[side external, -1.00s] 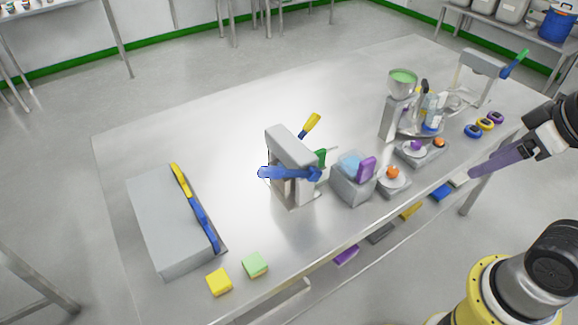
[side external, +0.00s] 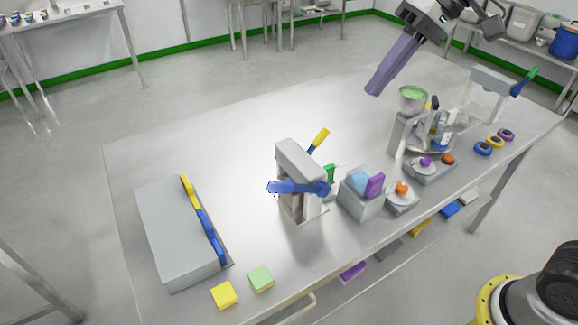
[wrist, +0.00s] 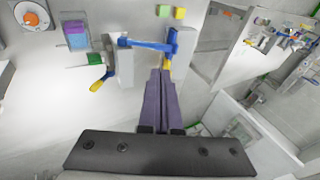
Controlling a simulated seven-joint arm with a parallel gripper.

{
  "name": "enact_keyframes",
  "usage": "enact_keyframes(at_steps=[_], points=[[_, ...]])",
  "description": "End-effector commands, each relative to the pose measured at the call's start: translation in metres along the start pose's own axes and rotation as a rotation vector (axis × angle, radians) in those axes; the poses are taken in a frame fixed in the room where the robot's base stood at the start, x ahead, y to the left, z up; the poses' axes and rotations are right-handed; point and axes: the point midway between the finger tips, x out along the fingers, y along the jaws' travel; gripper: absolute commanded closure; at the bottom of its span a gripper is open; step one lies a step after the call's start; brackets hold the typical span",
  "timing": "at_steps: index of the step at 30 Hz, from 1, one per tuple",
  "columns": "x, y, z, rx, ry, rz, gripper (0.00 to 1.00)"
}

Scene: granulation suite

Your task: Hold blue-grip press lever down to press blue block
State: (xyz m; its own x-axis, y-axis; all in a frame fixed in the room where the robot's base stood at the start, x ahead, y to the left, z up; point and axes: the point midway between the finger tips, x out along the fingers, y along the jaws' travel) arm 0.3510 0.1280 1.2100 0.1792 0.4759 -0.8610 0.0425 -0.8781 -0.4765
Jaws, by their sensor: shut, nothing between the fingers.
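A grey press (side external: 298,160) stands near the middle of the steel table. Its blue lever (side external: 298,188) sticks out to the left on the near side; the wrist view also shows this blue lever (wrist: 145,44) ahead of my fingertips. A yellow-grip lever (side external: 319,138) rises behind the press, and a green part (side external: 329,173) shows beside it. I cannot make out a blue block in the press. My gripper (side external: 374,92), with long purple fingers, is raised above the table, up and right of the press, apart from it. In the wrist view its fingers are together and empty.
A grey box (side external: 165,235) with a yellow-and-blue strip lies left. Yellow (side external: 224,295) and green (side external: 261,278) blocks sit at the front. Right of the press are a grey container (side external: 356,201), scales (side external: 402,199), a hopper (side external: 412,98) and a green-handled press (side external: 492,82).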

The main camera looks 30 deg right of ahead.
Motion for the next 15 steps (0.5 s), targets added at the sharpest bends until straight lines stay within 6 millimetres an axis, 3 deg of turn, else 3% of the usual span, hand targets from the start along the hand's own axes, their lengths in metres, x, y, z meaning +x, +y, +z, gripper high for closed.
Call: enact_keyframes(at_steps=[1, 6, 10, 15], points=[[0.011, -0.004, -0.014, 0.005, -0.028, -0.018, 1.0], [0.046, -0.01, -0.047, 0.022, -0.099, -0.061, 1.0], [0.07, -0.007, -0.059, 0.035, -0.138, -0.066, 1.0], [0.088, -0.001, -0.06, 0.049, -0.176, -0.059, 1.0]])
